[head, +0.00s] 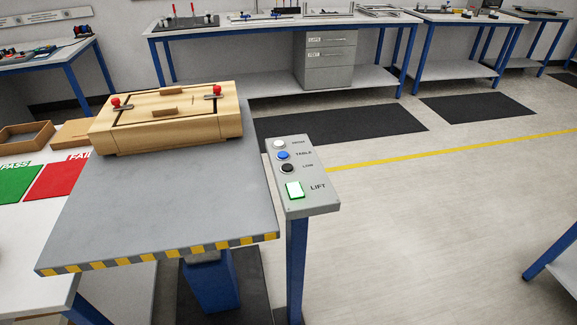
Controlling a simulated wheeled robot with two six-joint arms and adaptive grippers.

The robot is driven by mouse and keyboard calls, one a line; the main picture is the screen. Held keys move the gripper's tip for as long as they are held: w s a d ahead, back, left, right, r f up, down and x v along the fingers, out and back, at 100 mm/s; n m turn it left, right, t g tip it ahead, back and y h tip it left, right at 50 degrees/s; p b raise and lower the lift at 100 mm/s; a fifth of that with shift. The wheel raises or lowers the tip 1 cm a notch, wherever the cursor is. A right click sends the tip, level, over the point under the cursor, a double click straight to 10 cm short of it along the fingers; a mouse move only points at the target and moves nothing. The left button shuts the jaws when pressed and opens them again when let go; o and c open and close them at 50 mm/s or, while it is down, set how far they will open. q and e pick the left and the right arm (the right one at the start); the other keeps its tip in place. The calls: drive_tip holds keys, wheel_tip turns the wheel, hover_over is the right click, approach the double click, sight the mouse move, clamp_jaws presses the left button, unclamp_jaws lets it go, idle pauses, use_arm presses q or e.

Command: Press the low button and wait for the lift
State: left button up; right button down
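A grey control box (312,204) stands on a blue post at the right side of the lift table (190,205). On its top are a white button (279,144), a blue button labelled TABLE (283,155) and a black button labelled LOW (287,168). The lift table has a grey top with a yellow and black striped front edge. A wooden box-like fixture (180,138) with red-knobbed clamps sits at its back. Neither of my grippers shows in the head view.
A white table with green PASS (16,182) and red FAIL (58,181) areas adjoins on the left. Workbenches line the back wall. Black mats (345,126) and a yellow line (450,149) mark the floor. Open floor lies right of the control box.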

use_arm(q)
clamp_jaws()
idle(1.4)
